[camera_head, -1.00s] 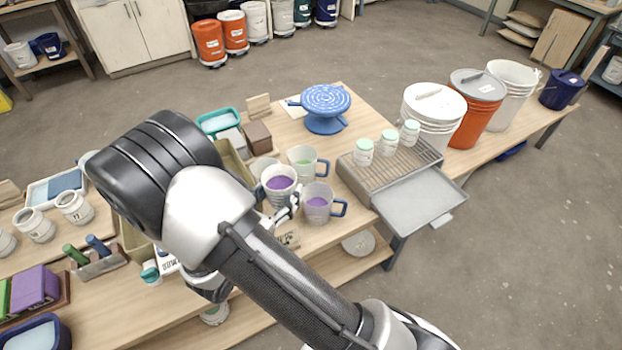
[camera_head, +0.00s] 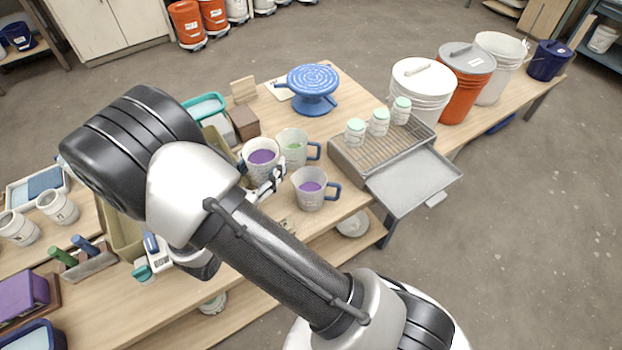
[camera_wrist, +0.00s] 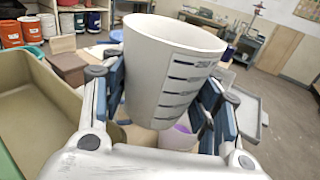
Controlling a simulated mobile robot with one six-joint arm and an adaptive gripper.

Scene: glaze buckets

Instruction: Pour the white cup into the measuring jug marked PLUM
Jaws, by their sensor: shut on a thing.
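The white cup (camera_head: 262,171) holds purple liquid and is close to upright, slightly tilted in the wrist view (camera_wrist: 172,75). My gripper (camera_head: 268,187) is shut on it; its dark pads press both sides in the wrist view (camera_wrist: 168,105). Two clear measuring jugs with blue handles stand to its right: one with green contents (camera_head: 293,160) just behind, and one with purple contents (camera_head: 311,200) nearer the front. The purple jug shows partly below the cup in the wrist view (camera_wrist: 180,138). Neither jug's marking is readable.
A grey grated tray (camera_head: 375,150) with several mint-lidded jars is right of the jugs. A blue turntable (camera_head: 313,90) stands behind. A tan bin (camera_wrist: 38,115) and brown box (camera_head: 244,122) are left of the cup. Lidded buckets (camera_head: 421,92) line the back right.

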